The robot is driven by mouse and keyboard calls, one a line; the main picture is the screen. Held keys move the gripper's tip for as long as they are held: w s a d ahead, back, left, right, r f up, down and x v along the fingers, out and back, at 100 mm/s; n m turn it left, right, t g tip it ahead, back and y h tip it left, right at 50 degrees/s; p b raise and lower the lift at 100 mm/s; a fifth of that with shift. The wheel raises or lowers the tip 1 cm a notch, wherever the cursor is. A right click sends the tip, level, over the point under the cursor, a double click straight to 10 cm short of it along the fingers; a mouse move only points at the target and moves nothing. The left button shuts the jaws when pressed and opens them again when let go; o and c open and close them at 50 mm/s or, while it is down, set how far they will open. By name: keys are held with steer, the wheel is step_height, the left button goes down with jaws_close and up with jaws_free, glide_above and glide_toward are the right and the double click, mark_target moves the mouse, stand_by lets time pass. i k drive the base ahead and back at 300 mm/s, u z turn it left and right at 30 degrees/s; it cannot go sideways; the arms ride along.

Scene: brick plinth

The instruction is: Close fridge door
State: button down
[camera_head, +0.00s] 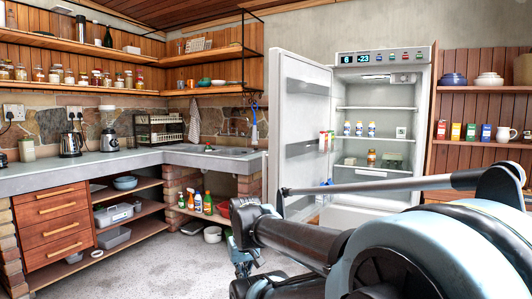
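The white fridge (433,75) stands at the back, right of centre, with its lit shelves in view. Its door (302,95) is wide open, swung out to the left, with its inner side and door shelves showing. Bottles and small packs sit on the fridge and door shelves. My arm crosses the lower right and covers the lower part of the fridge and door. My gripper (243,258) is at the far end of the arm, low and left of the door. Its fingers are too small and covered to read, and I cannot tell whether it touches anything.
A grey counter (92,168) with drawers and open shelves runs along the left and back walls. Spray bottles (198,202) and a red basin (223,209) are on the low shelf near the door. The speckled floor (160,262) is clear in front.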

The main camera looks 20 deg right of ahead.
mark_target(300, 88)
steer(key=u, duration=0.65)
steer(key=i, duration=2.3)
steer(key=z, duration=2.45)
